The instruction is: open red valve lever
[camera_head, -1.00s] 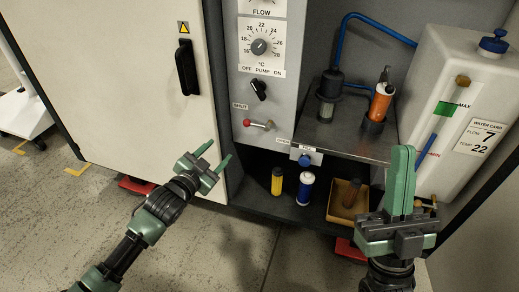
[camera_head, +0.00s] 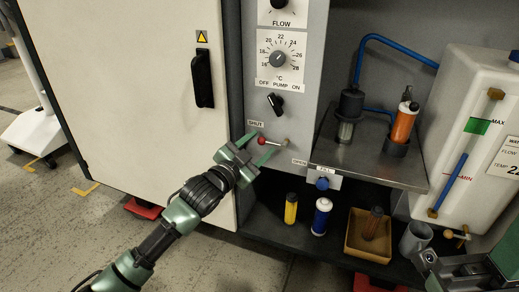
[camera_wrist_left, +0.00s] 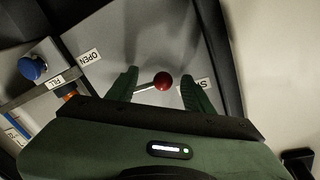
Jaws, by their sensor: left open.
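The red valve lever (camera_head: 262,141) has a red ball knob on a thin metal rod, on the grey panel between the SHUT label (camera_head: 256,124) and the OPEN label (camera_head: 300,162). Its knob points left toward SHUT, and its pivot is at the right. My left gripper (camera_head: 260,148) is open right at the lever. In the left wrist view, the red knob (camera_wrist_left: 162,81) lies between the two spread fingers, without visible contact. My right gripper is at the lower right edge of the head view, mostly out of frame; its fingers do not show.
Above the lever are the black pump switch (camera_head: 275,103) and temperature dial (camera_head: 278,59). The blue fill knob (camera_head: 322,183) is below right. Yellow (camera_head: 291,209) and blue (camera_head: 321,216) bottles and a tan tray (camera_head: 351,241) stand on the lower shelf. A white tank (camera_head: 470,120) is at right.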

